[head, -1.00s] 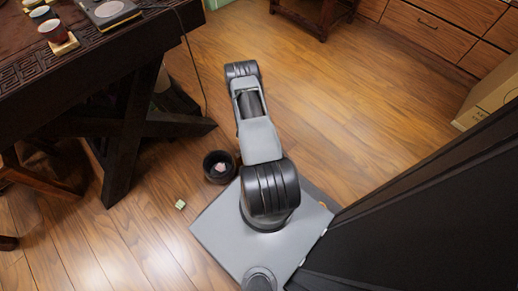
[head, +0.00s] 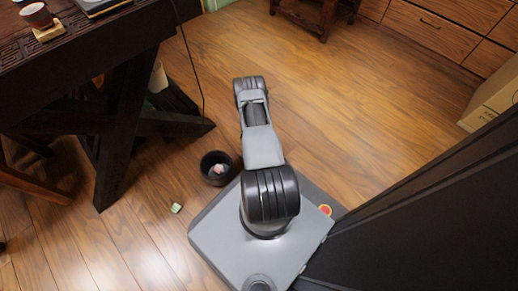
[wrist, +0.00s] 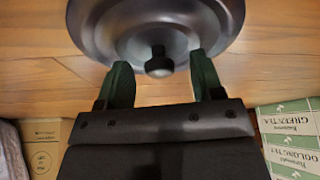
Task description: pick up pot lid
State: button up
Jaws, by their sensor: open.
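The pot lid (wrist: 218,22) fills the top of the wrist view, a round, grey, shiny disc with a dark round knob (wrist: 159,64). Its upper part is cut off by the frame edge. My gripper (wrist: 160,66) is open, with one dark green finger on each side of the knob. Gaps show between the knob and both fingers. I cannot tell whether the fingertips touch the lid. The lid and my gripper do not show in the head view.
In the wrist view, green-and-white tea boxes (wrist: 290,125) are at the right and a cardboard box (wrist: 42,145) at the left. In the head view, a dark table (head: 120,42) stands at the left, with a black bin (head: 206,178) and a small greenish block (head: 176,207) on the floor.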

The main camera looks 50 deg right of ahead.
grip_shut()
dwell(0.5)
jog(key=shift+r, duration=0.1)
